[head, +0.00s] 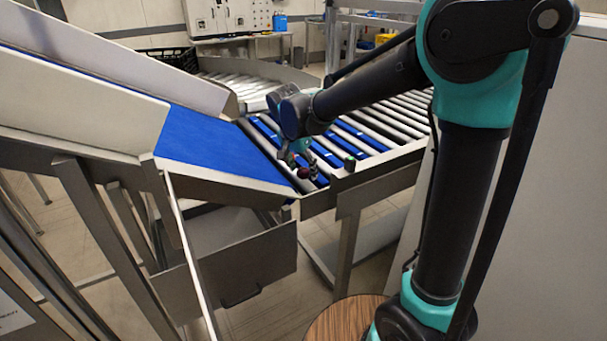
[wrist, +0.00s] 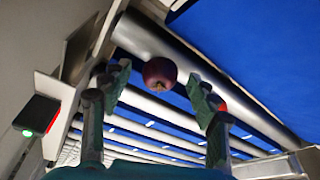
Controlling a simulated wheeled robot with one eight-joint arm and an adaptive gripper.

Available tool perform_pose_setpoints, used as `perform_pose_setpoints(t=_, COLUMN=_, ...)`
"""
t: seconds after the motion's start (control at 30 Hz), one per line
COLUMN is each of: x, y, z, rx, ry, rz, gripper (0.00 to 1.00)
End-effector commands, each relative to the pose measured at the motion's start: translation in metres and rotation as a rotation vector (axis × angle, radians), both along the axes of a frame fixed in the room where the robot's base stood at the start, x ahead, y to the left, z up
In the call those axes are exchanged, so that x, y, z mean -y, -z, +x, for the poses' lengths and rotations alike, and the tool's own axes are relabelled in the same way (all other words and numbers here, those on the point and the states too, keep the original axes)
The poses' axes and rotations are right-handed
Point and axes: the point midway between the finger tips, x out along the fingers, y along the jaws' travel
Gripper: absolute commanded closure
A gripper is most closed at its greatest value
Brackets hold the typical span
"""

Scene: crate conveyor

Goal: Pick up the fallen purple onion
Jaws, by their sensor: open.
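The purple onion (wrist: 159,74) lies on the roller conveyor, on a grey roller close to the blue belt. In the wrist view it sits between and slightly beyond my two fingertips, with a gap on each side. In the head view the onion (head: 303,173) is a small dark red shape just below my gripper (head: 300,158), near the conveyor's front edge. My gripper (wrist: 159,84) is open and empty, with one finger to each side of the onion. The head view is too small to show the exact gap.
The sloping blue belt (head: 215,146) ends beside the rollers (head: 375,128). A metal frame edge (head: 365,174) borders the rollers. A small black box with a green light (wrist: 38,114) stands at the side.

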Motion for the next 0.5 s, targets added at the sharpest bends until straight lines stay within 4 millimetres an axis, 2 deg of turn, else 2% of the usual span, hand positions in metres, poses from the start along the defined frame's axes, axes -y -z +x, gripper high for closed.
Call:
perform_pose_setpoints(t=0.27, x=0.0007, y=0.0036, z=0.0007, rx=0.000, ry=0.000, rz=0.000, gripper=0.40)
perform_pose_setpoints(t=0.5, x=0.0007, y=0.0034, z=0.0007, rx=0.000, ry=-0.001, rz=0.000, gripper=0.68)
